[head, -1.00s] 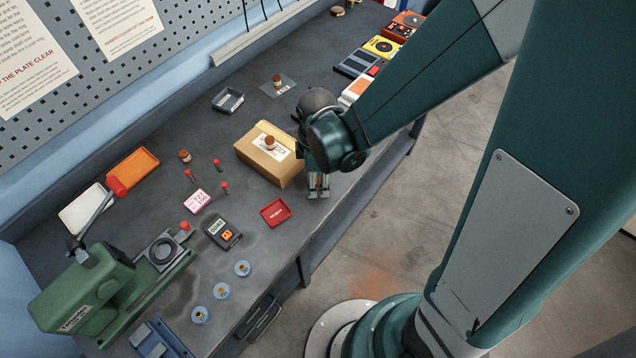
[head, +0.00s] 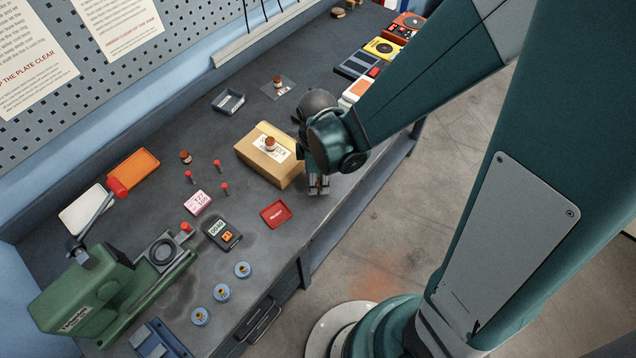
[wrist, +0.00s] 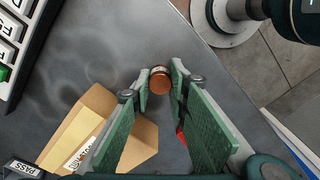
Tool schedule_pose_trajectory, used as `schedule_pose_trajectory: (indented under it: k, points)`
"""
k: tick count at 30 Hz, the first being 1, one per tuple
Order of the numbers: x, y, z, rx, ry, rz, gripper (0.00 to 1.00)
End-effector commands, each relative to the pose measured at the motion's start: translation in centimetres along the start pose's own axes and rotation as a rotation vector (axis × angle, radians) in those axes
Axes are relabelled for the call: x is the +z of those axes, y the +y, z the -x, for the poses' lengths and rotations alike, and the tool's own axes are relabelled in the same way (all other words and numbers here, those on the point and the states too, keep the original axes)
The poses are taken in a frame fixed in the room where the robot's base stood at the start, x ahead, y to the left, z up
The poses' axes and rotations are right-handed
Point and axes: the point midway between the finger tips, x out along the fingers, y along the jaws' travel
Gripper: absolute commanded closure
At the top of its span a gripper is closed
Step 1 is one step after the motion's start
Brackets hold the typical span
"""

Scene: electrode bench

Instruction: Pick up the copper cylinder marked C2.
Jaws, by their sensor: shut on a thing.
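My gripper (head: 318,186) is low over the bench, right of the cardboard box. In the wrist view its fingers (wrist: 159,82) are shut on a copper cylinder (wrist: 160,75) between the tips. Its marking cannot be read, and it is hidden in the head view. Other copper cylinders stand on the box (head: 270,143), on a clear sheet (head: 277,79) and on the bench near the orange tray (head: 185,156). Their marks are too small to read.
The cardboard box (head: 278,175) is close beside my gripper. A red tray (head: 275,214) lies to its lower left. A meter (head: 222,233), red-topped pins (head: 217,166) and a green press (head: 85,300) stand further left. The bench edge is close on the right.

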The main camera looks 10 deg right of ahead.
Motion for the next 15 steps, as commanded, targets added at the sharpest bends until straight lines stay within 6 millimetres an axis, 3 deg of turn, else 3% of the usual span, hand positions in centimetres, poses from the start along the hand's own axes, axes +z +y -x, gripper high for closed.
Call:
schedule_pose_trajectory:
  k: [8,15]
  points:
    - [0.0,0.0,0.8,0.000,0.000,0.000,0.98]
    - [0.0,-0.1,2.6,0.000,0.000,0.000,0.98]
